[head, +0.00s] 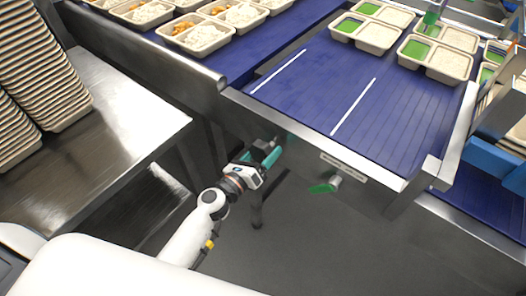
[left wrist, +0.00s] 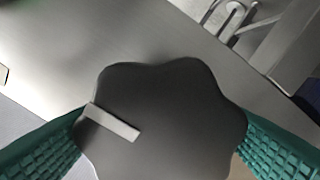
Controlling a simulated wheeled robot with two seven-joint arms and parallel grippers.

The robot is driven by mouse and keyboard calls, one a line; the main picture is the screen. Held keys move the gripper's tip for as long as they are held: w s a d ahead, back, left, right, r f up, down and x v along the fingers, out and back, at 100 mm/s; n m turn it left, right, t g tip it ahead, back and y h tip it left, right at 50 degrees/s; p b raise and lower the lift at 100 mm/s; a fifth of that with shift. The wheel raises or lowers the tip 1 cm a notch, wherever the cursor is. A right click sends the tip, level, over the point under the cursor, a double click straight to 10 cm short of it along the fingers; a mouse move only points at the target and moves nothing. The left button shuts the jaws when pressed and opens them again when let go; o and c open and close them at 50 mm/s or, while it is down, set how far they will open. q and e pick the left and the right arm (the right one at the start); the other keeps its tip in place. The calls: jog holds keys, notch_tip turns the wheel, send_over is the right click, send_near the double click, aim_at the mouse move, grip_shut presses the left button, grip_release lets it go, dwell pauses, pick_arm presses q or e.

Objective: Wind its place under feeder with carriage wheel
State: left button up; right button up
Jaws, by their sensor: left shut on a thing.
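The carriage wheel (left wrist: 165,115) is a dark grey lobed knob with a pale bar on its face. It fills the middle of the left wrist view, between the two green ribbed fingers of my left gripper (left wrist: 158,150), which is shut on it. In the head view my left gripper (head: 266,154) is at the front side of the blue conveyor, below its metal edge; the wheel is hard to make out there. Trays with a green compartment and white rice (head: 378,37) stand on the blue belt (head: 370,90). My right gripper is not in view.
A green lever (head: 324,188) on a metal bracket sticks out below the conveyor's front edge, right of my left gripper. A steel table (head: 110,120) with stacked empty trays (head: 45,75) stands at left. Filled trays (head: 203,37) are on another belt at the back.

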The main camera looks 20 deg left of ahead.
pick_arm(q)
jog(key=shift+f, duration=0.1)
dwell(0.4)
jog(key=o, duration=1)
jog(key=shift+b+v, duration=1.15)
jog(key=shift+v, duration=4.85)
